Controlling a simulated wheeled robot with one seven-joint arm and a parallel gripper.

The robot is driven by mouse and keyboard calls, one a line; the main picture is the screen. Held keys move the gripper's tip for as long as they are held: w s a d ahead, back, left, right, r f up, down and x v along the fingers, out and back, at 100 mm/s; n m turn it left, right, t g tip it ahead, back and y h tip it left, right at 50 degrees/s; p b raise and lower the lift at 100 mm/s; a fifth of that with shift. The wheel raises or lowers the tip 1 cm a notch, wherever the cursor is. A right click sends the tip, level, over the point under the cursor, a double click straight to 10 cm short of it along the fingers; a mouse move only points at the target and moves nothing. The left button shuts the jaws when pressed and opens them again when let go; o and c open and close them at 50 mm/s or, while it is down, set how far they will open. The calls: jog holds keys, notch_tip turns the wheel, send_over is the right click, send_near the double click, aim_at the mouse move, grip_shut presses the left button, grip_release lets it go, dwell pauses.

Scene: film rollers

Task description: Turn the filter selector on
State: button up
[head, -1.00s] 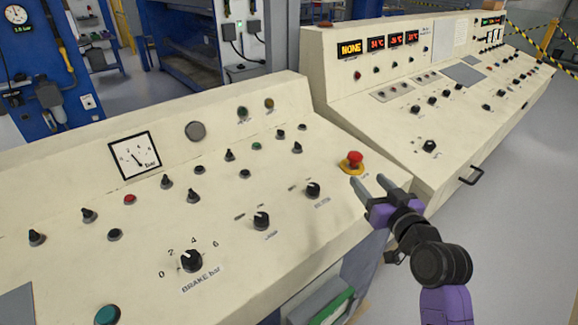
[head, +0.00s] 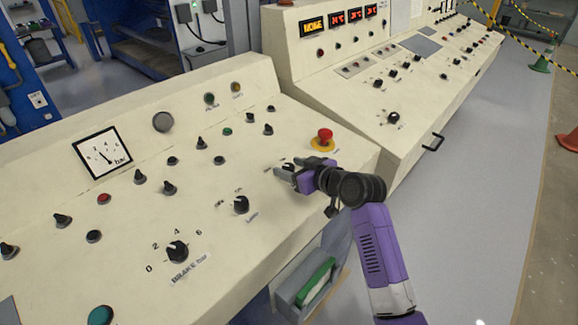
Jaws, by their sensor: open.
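My gripper (head: 281,177) is open over the front right part of the near cream console (head: 320,238). Its fingers point left. A black selector knob (head: 288,167) shows right at the fingers and is partly hidden by them; I cannot tell whether they touch it. A second black knob (head: 241,204) with small labels stands to its left. A third knob, marked BRAKE bar (head: 177,252), has a 0 to 6 scale. The small labels are too blurred to read, so I cannot tell which knob is the filter selector.
A red emergency button (head: 324,136) on a yellow base stands just behind my gripper. Several small switches cover the panel to the left. A second console (head: 400,90) with red displays stands behind.

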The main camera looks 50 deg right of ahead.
jog(key=shift+w+f, duration=0.2)
jog(key=shift+w, duration=0.25)
jog(key=shift+c, duration=0.3)
jog(key=shift+d, duration=0.1)
grip_shut()
